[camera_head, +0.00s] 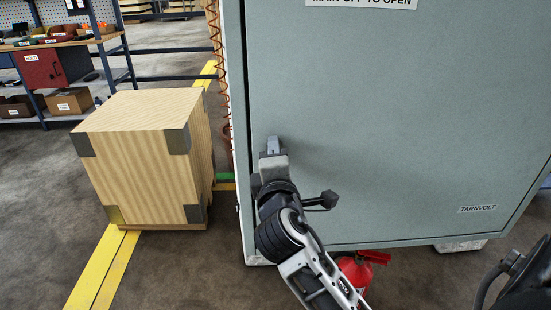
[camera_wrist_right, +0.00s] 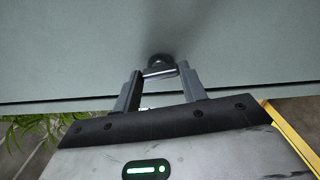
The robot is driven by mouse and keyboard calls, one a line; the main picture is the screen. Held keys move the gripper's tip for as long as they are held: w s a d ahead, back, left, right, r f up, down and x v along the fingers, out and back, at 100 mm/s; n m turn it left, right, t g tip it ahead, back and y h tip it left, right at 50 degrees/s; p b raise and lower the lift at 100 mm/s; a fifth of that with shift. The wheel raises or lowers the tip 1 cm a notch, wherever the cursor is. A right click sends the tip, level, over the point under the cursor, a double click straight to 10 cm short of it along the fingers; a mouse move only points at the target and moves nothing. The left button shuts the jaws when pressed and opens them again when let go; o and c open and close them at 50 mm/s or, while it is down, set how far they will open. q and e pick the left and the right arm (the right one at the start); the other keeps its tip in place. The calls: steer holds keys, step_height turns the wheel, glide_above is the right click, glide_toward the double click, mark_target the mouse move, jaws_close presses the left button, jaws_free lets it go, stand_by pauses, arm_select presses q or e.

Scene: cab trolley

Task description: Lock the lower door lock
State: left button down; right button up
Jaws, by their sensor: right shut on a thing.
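The grey-green cabinet door (camera_head: 390,130) fills the right half of the head view. My right gripper (camera_head: 271,147) is at the door's lower left, close to its left edge, and hides the lock there in that view. In the right wrist view the lower door lock (camera_wrist_right: 160,61) shows as a dark round base with a pale bar across it on the door face. The fingers of my right gripper (camera_wrist_right: 159,75) stand on either side of the bar and are shut on it. The bar lies nearly level in that view. My left gripper is not in view.
A wooden crate (camera_head: 145,160) stands on the floor left of the cabinet. A red fire extinguisher (camera_head: 357,270) is below the door. A workbench with shelves (camera_head: 60,45) is at the far left. Open floor lies in front of the crate.

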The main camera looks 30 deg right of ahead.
steer(key=shift+m, duration=0.9)
steer(key=o, duration=1)
